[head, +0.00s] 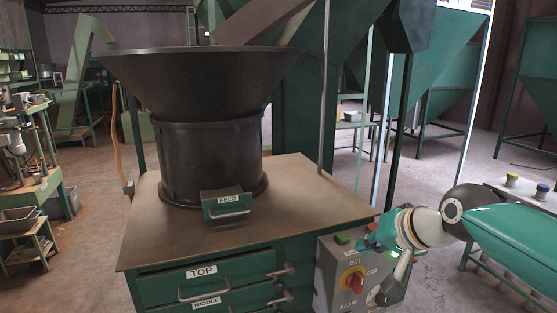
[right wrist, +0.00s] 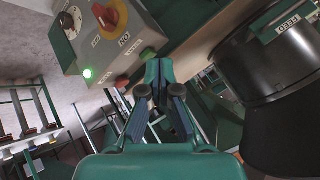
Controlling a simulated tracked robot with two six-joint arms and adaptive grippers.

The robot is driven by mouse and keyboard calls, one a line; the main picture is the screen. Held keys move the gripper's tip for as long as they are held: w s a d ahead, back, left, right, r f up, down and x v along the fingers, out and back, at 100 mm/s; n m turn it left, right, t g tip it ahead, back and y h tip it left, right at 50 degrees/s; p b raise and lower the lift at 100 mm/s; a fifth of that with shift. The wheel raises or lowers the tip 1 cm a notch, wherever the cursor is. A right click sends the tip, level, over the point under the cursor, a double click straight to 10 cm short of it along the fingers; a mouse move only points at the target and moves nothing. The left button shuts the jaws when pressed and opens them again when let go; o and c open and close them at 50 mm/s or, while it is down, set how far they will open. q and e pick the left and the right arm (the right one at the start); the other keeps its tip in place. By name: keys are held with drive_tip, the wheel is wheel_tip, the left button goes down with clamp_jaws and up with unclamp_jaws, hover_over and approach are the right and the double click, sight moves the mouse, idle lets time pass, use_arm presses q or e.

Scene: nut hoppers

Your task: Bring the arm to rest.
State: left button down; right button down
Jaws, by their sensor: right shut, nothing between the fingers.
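My right arm comes in from the right in the head view. My right gripper (head: 372,240) is at the upper right of the grey control box (head: 328,268), in front of part of it. In the right wrist view my right gripper (right wrist: 158,85) has its fingers together with nothing between them. The control box (right wrist: 158,22) shows beyond the fingertips there. I cannot tell whether the fingertips touch the box or its buttons. My left gripper is not in view.
The box carries a red knob (head: 355,282), a green button (head: 343,239) and a lit green lamp (right wrist: 88,73). A dark hopper (head: 205,85) with a FEED drawer (head: 227,204) stands on the cabinet top (head: 300,190). Open floor (head: 430,265) lies right of the cabinet.

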drive_tip(key=s+f+m+g, duration=0.1)
drive_tip(key=s+f+g, duration=0.15)
drive_tip(key=f, duration=1.25)
drive_tip(key=s+f+g, duration=0.1)
drive_tip(key=f+g, duration=0.3)
drive_tip(key=f, duration=1)
drive_tip(key=s+a+f+n, duration=0.1)
drive_tip(key=s+a+f, duration=0.1)
drive_tip(key=s+f, duration=0.8)
drive_tip(key=s+a+f+n+g, duration=0.1)
drive_tip(key=s+a+f, duration=0.1)
drive_tip(key=s+f, duration=0.9)
drive_tip(key=shift+s+a+f+n, duration=0.2)
drive_tip(key=shift+s+a+n, duration=0.15)
drive_tip(key=shift+s, duration=0.3)
drive_tip(key=shift+s+d, duration=0.1)
